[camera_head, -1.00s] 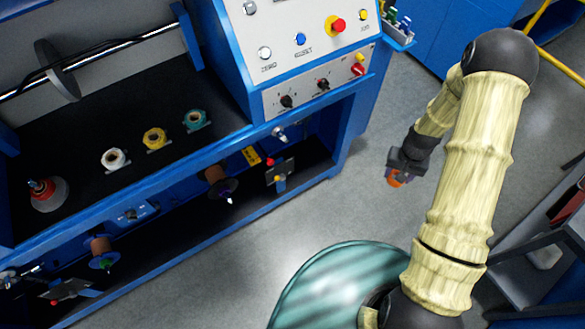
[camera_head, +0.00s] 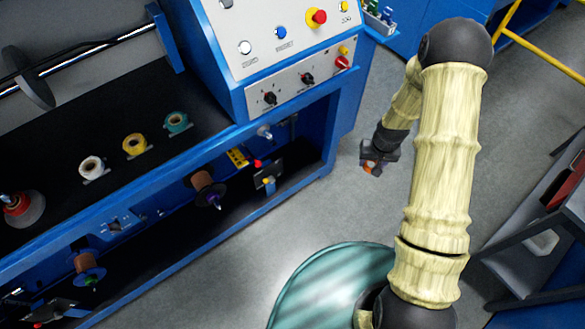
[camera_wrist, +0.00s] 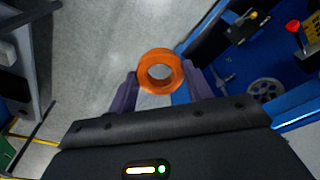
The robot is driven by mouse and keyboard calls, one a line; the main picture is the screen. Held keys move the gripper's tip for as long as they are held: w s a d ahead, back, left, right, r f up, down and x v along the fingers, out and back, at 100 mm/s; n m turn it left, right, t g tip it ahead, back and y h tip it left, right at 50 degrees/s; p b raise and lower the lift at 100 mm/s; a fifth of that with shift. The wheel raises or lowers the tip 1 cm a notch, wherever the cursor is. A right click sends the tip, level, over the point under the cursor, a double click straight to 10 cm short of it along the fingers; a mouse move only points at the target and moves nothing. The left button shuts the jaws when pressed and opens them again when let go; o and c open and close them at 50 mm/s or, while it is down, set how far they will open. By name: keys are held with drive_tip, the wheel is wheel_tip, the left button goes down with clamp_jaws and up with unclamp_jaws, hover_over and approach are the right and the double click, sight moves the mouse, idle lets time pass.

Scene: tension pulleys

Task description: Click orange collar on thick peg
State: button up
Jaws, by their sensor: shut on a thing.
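My gripper (camera_head: 378,160) hangs over open floor to the right of the blue machine. In the wrist view my gripper (camera_wrist: 161,80) is shut on the orange collar (camera_wrist: 145,76), a thick ring with its hole facing the camera. Only a bit of the collar (camera_head: 370,167) shows in the head view. Two pegs with brown spools stick out of the machine's lower front: one with a purple tip (camera_head: 208,192), one with a green tip (camera_head: 88,268). I cannot tell which peg is the thick one. The collar is clear of both.
The blue machine (camera_head: 200,150) fills the left, with a control panel (camera_head: 290,45) above. White (camera_head: 92,167), yellow (camera_head: 135,145) and teal (camera_head: 177,122) rolls stand on its black shelf. A grey stand (camera_head: 520,225) is at the right.

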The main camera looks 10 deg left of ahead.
drive_tip(key=w+a+f+n+t+y+b, duration=0.4)
drive_tip(key=a+f+t+b, duration=0.35)
drive_tip(key=a+b, duration=0.6)
drive_tip(key=s+a+n+t+y+b, duration=0.2)
drive_tip(key=s+a+n+y+b, duration=0.2)
drive_tip(key=a+y+b, duration=0.5)
drive_tip(key=s+a+b, duration=0.1)
drive_tip(key=a+b, duration=0.2)
drive_tip(key=b, duration=0.5)
drive_tip(key=shift+s+n+y, duration=0.3)
drive_tip(key=shift+s, duration=0.1)
drive_tip(key=shift+f, duration=0.1)
drive_tip(key=p+x, duration=0.2)
drive_tip(key=x, duration=0.5)
